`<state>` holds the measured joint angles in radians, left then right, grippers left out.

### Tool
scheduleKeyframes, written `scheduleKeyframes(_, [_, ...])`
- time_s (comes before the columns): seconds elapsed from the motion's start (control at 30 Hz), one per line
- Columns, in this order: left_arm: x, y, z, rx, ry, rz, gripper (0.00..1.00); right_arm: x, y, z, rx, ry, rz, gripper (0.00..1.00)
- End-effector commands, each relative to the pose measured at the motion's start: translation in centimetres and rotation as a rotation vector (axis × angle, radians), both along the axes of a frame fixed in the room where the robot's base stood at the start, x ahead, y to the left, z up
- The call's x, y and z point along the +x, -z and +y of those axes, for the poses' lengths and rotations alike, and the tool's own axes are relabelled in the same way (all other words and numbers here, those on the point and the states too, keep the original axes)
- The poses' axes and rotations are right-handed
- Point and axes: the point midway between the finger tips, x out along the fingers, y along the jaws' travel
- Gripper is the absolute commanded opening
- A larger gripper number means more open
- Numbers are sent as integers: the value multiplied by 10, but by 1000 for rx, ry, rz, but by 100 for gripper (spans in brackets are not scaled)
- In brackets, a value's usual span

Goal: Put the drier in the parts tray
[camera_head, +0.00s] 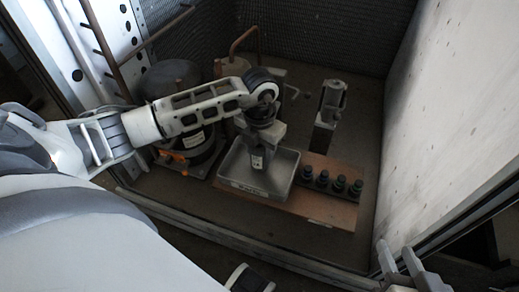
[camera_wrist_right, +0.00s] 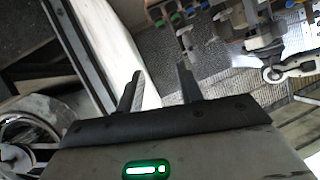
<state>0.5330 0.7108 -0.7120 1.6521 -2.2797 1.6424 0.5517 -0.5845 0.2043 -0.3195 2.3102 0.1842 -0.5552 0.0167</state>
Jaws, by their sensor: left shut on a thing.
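My left gripper (camera_head: 262,138) reaches in from the left and points down over the metal parts tray (camera_head: 286,172). It is shut on the drier (camera_head: 258,160), a small dark body with a pale label, held roughly upright over the tray's inside. I cannot tell whether its lower end touches the tray floor. The fingers and wrist hide its upper part. My right gripper (camera_head: 400,262) is at the bottom right, outside the housing. In the right wrist view, its two fingers (camera_wrist_right: 160,88) are apart with nothing between them.
Dark cylindrical units and copper pipes are at the left. A pale wall panel (camera_head: 450,110) bounds the right side.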

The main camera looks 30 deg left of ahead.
Motion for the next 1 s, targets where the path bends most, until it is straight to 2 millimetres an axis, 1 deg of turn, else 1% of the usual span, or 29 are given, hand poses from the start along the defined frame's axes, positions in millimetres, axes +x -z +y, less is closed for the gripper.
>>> scheduleKeyframes(0.1, [1,-1,0,0,-1,-3,9,0,0,0,-1,-2,0,36])
scheduleKeyframes(0.2, [1,2,0,0,-1,-3,9,-1,2,0,0,-1,2,36])
scheduleKeyframes(0.23, [0,3,0,0,-1,-1,45,-1,2,0,1,-2,1,36])
scheduleKeyframes(0.27, [0,2,0,0,-1,-1,53,-1,2,0,-1,-3,1,36])
scheduleKeyframes(0.3, [0,2,0,0,-1,-1,64,-1,2,0,-1,-3,2,36])
scheduleKeyframes(0.57, [0,1,0,0,-1,-1,64,-2,2,1,-2,-5,4,36])
scheduleKeyframes(0.67, [0,-4,0,0,-1,-1,64,-2,0,0,-4,-6,9,36])
scheduleKeyframes(0.77, [1,-17,1,1,0,-4,64,-4,2,0,-13,-8,28,36])
scheduleKeyframes(1.0, [1,-70,1,2,-1,-6,64,-8,14,-5,-48,-4,106,36])
